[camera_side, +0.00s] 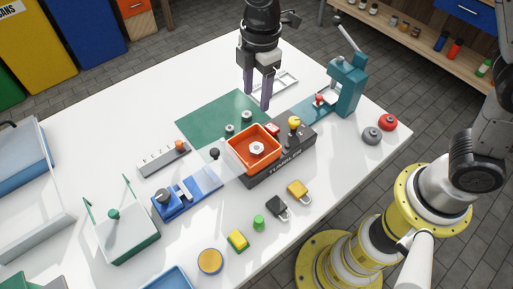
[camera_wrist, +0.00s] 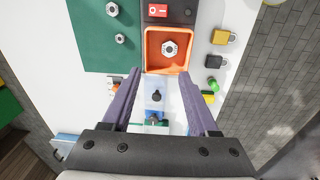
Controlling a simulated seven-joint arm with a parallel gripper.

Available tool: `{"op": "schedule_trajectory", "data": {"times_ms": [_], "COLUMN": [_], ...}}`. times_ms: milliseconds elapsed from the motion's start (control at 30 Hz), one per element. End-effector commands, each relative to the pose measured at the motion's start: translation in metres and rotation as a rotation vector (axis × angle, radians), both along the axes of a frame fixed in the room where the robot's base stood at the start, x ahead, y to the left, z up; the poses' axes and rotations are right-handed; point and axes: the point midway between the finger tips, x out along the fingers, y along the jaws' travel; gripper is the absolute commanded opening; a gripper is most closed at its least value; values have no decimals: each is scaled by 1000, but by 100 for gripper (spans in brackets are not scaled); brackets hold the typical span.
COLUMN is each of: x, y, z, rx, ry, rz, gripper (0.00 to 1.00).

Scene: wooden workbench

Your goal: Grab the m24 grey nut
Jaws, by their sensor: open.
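A grey hex nut (camera_side: 257,149) lies in the orange tray (camera_side: 236,153); the same nut shows in the wrist view (camera_wrist: 169,48). Two smaller-looking grey nuts, one (camera_side: 247,116) and another (camera_side: 229,129), lie on the green mat (camera_side: 200,122); they show in the wrist view as one (camera_wrist: 112,9) and another (camera_wrist: 120,39). No size marking is legible, so I cannot tell which is the m24. My gripper (camera_side: 258,107) is open and empty above the bench, behind the tray in the side view. Its fingers (camera_wrist: 160,73) are spread in the wrist view.
A dark TUMBLER block (camera_side: 285,163) holds the tray. A teal press (camera_side: 345,85) stands at the back right. Padlocks, one black (camera_side: 277,207) and one yellow (camera_side: 299,190), lie in front. A blue vise-like fixture (camera_side: 187,194) stands left. The bench's back left is clear.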

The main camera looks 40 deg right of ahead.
Motion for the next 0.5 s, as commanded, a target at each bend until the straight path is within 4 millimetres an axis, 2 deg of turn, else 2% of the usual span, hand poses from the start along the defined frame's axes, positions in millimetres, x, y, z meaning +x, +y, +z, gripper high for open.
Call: {"op": "schedule_trajectory", "data": {"times_ms": [33, 167, 267, 500], "x": [-3, -11, -12, -12], "y": [8, 17, 18, 16], "z": [-12, -28, -38, -83], "rx": [-12, -29, -29, -29], "ry": [23, 53, 53, 53], "rz": [19, 45, 48, 45], "gripper": [60, 60, 60, 60]}}
